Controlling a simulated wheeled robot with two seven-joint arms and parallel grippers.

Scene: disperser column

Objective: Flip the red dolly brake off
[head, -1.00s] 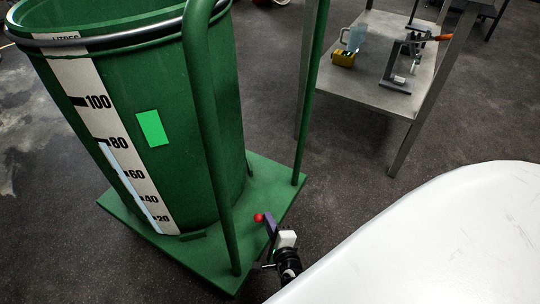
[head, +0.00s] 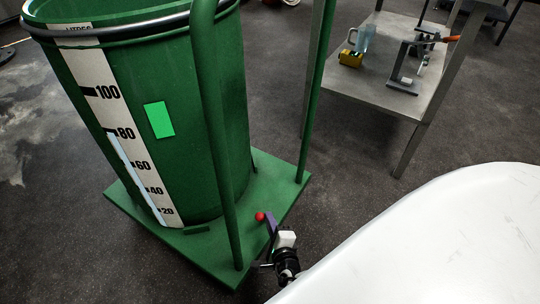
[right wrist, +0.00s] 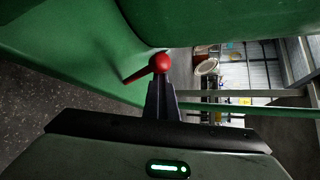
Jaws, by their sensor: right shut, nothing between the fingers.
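The red brake lever with its round knob (head: 260,216) is on the near right edge of the green dolly (head: 206,262). In the right wrist view the red knob (right wrist: 160,62) is just beyond my fingertips, with its red arm slanting down to the left. My right gripper (head: 269,216) is shut and empty, beside the knob on its right. The shut fingers also show in the right wrist view (right wrist: 161,84), in line with the knob. I cannot tell whether they touch it. My left gripper is not in view.
A tall green drum (head: 215,100) with a litre scale stands on the dolly, between upright green handle posts (head: 226,180). A metal table (head: 385,85) with a jug and a lever press stands at the back right. Open floor lies between.

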